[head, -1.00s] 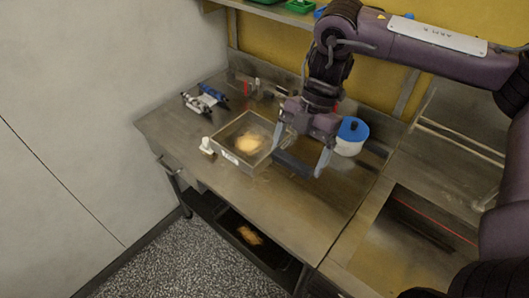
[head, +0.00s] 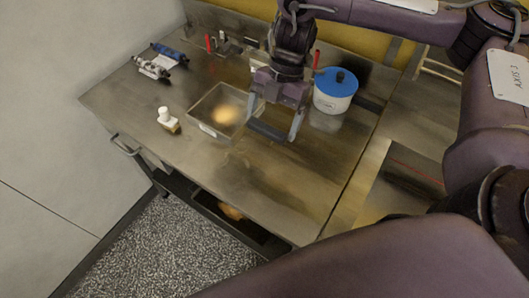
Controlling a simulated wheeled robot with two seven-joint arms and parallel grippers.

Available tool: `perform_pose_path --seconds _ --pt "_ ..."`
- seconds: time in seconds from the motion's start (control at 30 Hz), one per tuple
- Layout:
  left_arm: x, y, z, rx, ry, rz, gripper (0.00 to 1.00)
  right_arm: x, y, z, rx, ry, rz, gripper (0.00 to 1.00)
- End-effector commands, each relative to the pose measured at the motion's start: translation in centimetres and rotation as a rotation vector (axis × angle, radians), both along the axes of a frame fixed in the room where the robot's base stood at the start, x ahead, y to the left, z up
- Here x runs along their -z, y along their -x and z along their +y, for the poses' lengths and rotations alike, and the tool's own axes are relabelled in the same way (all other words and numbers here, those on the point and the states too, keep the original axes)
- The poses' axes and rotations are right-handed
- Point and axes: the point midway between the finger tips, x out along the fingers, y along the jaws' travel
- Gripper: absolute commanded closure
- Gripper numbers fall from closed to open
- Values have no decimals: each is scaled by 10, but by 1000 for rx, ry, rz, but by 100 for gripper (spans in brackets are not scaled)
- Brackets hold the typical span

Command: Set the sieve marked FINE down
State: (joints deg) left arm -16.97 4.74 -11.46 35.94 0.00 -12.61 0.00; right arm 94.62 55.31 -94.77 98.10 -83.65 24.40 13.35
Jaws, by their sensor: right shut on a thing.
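The sieve, a square metal-framed box (head: 204,127), is at the middle of the steel bench. A pale label is on its front wall, too small to read, and an orange-yellow patch shows inside it. My right gripper (head: 272,128) is at the sieve's right side, pointing down. A dark bar spans between its two pale fingers, beside the frame; it looks like the sieve's handle, and the gripper is shut on it. Whether the sieve's underside touches the bench cannot be told. My left gripper is not in view.
A white tub with a blue lid (head: 335,92) stands close right of my gripper. A small white-capped bottle (head: 168,120) is left of the sieve. A blue-and-white roller-like item (head: 162,62) lies at the back left. The steel bench (head: 270,185) is clear in front.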

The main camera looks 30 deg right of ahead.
Motion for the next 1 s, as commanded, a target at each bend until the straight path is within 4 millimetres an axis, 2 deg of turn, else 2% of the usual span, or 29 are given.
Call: perform_pose_path --seconds 0.03,0.1,0.33,0.63,0.83,1.0 --pt "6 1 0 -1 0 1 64 18 1 0 3 -3 7 36" --pt "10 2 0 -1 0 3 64 35 1 0 2 -2 7 36" --pt "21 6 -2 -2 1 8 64 85 1 0 3 -2 5 36" --pt "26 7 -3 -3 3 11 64 109 0 0 1 -1 0 36" --pt "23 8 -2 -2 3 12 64 135 0 0 2 0 4 36" --pt "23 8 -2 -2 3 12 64 140 -1 0 1 -1 -2 36"
